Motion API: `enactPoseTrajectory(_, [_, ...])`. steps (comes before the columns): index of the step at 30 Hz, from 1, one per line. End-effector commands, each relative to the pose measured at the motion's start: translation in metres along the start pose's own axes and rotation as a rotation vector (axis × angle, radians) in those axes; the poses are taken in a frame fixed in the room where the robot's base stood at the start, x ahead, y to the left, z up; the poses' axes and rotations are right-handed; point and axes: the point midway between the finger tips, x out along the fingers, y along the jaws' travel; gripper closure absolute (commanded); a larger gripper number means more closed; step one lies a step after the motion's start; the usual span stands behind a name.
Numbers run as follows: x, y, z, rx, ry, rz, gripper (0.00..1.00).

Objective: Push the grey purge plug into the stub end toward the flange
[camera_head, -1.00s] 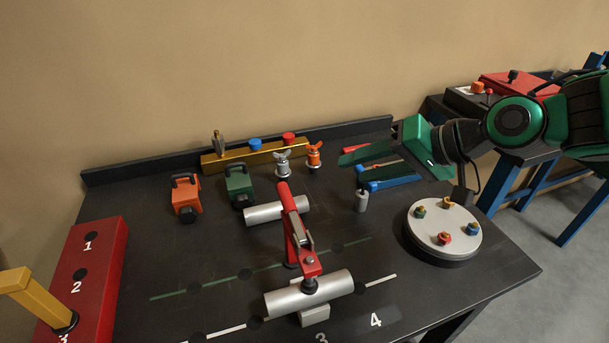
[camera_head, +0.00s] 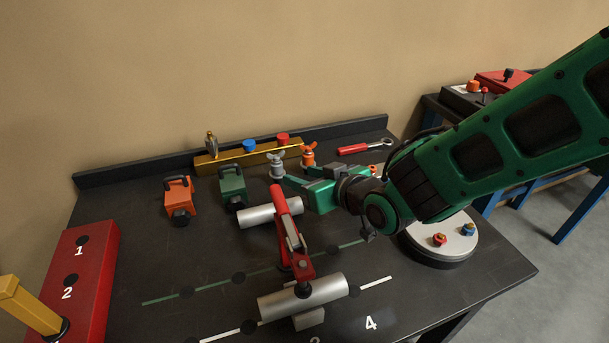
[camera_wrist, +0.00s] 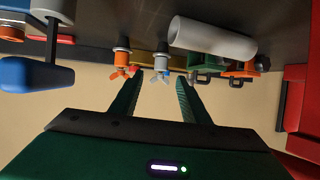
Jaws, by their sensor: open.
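The grey purge plug (camera_head: 277,165), with wing-shaped ears, stands at the rear of the bench beside an orange winged plug (camera_head: 308,155). In the wrist view the grey plug (camera_wrist: 161,63) shows ahead, between the fingertips. My gripper (camera_head: 285,188) is open and empty, just in front of the plug; contact cannot be told. Its two fingers also show in the wrist view (camera_wrist: 159,80). A silver tube (camera_head: 262,215) lies behind the red toggle clamp (camera_head: 292,245); another (camera_head: 325,290) lies under the clamp's foot. I cannot tell which tube is the stub end. The bolted round flange (camera_head: 460,248) is partly hidden by my arm.
A brass bar (camera_head: 225,160) lies behind. A red numbered rack (camera_head: 95,265) with a yellow handle (camera_head: 30,305) is left. A red-handled wrench (camera_head: 353,150) lies back right.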

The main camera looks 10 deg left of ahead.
Motion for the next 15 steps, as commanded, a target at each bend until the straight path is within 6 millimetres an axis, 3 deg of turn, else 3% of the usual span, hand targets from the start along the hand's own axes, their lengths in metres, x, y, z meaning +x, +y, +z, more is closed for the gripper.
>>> enactPoseTrajectory(8, [0.018, -0.006, -0.001, -0.052, 0.019, 0.002, 0.58])
enactPoseTrajectory(15, [0.065, -0.007, -0.001, -0.05, 0.017, 0.001, 0.58])
